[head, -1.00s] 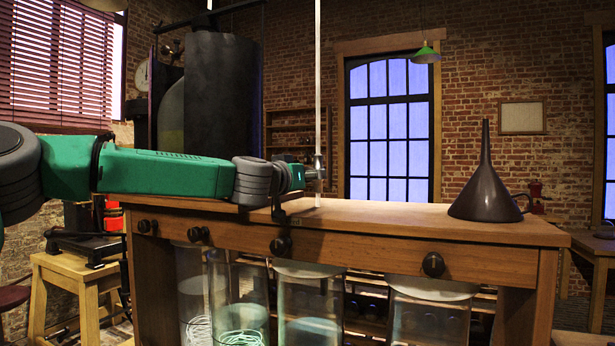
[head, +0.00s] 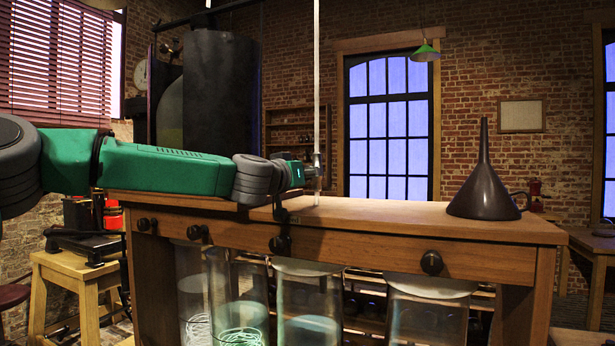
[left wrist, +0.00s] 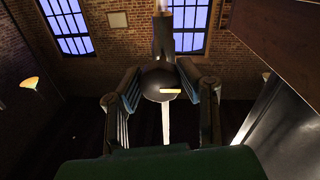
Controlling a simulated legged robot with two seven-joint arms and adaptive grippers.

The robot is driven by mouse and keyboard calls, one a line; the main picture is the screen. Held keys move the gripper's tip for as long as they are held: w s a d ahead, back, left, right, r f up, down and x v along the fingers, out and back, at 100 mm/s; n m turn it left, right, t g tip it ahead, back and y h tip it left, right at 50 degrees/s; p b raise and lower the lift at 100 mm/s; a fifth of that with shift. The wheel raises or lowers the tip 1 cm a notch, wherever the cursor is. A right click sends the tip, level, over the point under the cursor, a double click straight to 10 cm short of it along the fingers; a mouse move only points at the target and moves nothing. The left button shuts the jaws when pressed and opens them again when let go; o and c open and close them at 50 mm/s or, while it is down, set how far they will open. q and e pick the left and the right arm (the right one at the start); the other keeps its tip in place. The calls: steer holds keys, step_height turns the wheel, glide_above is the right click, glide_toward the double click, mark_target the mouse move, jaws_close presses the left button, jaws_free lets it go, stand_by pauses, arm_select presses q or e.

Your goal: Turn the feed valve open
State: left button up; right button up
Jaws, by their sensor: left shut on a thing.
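My left arm reaches in from the left in the head view, and its gripper (head: 311,173) is at the feed valve (head: 317,166), a small metal fitting on a thin pale vertical pipe (head: 317,80). The gripper partly hides the valve there. The gripper is shut on this valve knob. My right gripper is in neither view.
The wooden bench (head: 400,212) stands under the pipe, with round dark knobs along its front. Tall glass jars (head: 308,300) stand below it, some with pale coils. A dark funnel (head: 484,190) stands at the bench's right end. The bench top between is clear.

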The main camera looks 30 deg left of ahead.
arm_select(q)
steer(key=o, duration=1.1)
steer(key=shift+o, duration=0.3)
steer(key=shift+a, duration=0.15)
steer(key=shift+s, duration=0.25)
steer(key=s, duration=1.1)
steer(key=shift+s+a+f, duration=0.15)
steer(key=shift+s+a, duration=0.05)
